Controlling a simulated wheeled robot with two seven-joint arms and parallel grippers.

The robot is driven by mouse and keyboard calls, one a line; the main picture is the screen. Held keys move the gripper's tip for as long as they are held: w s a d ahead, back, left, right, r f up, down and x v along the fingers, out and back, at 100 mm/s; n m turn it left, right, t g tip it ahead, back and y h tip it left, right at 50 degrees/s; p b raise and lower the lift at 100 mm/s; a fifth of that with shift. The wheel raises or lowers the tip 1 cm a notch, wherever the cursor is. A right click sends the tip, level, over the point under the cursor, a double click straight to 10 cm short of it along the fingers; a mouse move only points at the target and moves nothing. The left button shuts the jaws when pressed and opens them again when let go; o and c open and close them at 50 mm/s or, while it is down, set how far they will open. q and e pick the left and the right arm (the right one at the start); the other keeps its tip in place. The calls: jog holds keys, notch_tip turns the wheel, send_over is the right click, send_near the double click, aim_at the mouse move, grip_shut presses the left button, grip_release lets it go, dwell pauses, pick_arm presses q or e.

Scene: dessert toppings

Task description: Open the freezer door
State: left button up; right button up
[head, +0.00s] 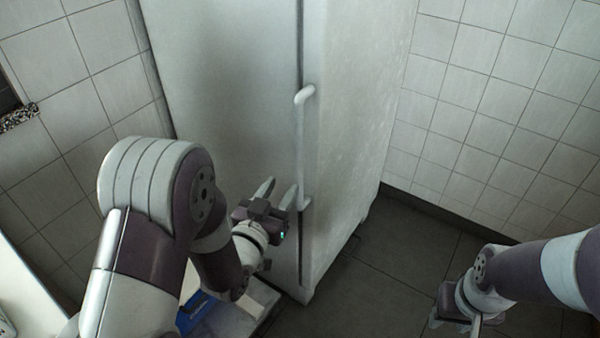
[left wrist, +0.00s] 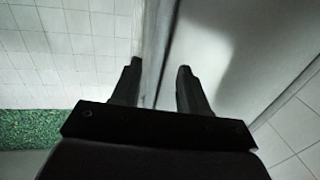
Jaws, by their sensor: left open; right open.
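The tall white freezer (head: 352,130) stands against the tiled walls in the head view. A dark vertical seam runs beside its door (head: 225,90), and the door looks shut. The white bar handle (head: 301,150) is upright near the seam. My left gripper (head: 277,190) is open close to the lower end of the handle, its fingers pointing up in the picture. In the left wrist view, a pale vertical edge lies between the open fingers (left wrist: 157,85); I cannot tell whether it is the handle or touched. My right gripper (head: 456,320) is open and empty, low at the right, away from the freezer.
White tiled walls (head: 490,100) stand on both sides. Dark floor (head: 400,280) is clear between the freezer and my right arm. A blue object (head: 196,312) lies below my left arm, partly hidden. The left wrist view shows a green strip (left wrist: 40,128) at left.

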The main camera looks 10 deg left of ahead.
aim_at(298, 163)
pick_arm(q)
jog(key=w, duration=0.3)
jog(key=w+d, duration=0.1)
jog(key=w, duration=0.6)
jog(key=shift+d+r+b, duration=0.15)
jog(key=shift+d+b, duration=0.2)
jog(key=shift+b, duration=0.05)
grip_shut()
